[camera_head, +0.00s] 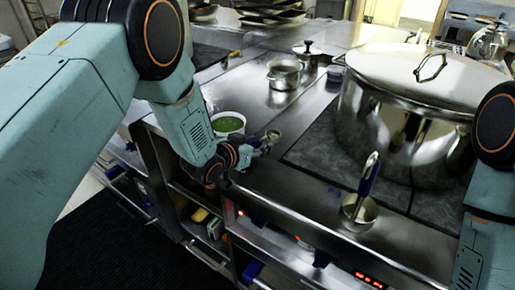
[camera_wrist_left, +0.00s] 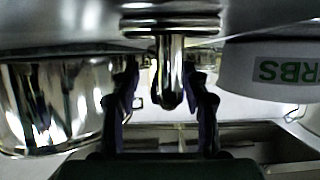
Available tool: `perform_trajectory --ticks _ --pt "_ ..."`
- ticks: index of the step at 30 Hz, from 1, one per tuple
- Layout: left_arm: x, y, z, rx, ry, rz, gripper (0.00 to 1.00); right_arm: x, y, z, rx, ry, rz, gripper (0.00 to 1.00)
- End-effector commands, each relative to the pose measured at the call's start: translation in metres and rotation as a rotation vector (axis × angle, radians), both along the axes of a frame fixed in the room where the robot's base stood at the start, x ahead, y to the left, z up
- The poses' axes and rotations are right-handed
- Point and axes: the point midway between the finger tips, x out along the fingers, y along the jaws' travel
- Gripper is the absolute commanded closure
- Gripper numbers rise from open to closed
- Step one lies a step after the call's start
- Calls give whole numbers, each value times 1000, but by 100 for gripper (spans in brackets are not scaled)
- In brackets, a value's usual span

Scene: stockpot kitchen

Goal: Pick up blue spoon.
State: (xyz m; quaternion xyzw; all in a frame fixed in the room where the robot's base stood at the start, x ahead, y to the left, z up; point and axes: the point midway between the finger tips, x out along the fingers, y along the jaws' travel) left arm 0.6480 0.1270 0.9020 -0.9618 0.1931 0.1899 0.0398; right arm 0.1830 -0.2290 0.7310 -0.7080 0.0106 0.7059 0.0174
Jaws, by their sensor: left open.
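A blue handle (camera_head: 369,178) with a metal end stands up from a small round metal bowl or pan (camera_head: 358,213) near the counter's front edge. I cannot tell whether they are one utensil. My left gripper (camera_head: 262,143) is open at the counter edge, well left of that handle and just right of a white bowl (camera_head: 228,122) of green food. A small metal piece (camera_head: 273,134) is by its fingertips. In the left wrist view a shiny rounded metal rod (camera_wrist_left: 171,78) shows between my open fingers (camera_wrist_left: 165,108); I cannot tell what it belongs to. My right gripper is out of view.
A large lidded stockpot (camera_head: 405,115) stands on the dark hob behind the blue handle. A small metal pot (camera_head: 284,74) stands farther back. A white container labelled herbs (camera_wrist_left: 275,70) shows upside down in the left wrist view. Counter between my left gripper and the blue handle is clear.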

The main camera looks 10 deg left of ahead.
Motion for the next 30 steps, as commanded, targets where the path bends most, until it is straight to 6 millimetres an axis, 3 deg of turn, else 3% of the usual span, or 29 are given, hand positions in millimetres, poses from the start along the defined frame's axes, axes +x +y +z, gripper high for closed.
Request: perform_trajectory --ticks 7,23,30 --pt "2 0 0 0 0 1 56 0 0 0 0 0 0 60" --pt "2 0 -1 1 1 1 100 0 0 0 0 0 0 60" --pt "1 0 -1 1 3 0 100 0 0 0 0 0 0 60"
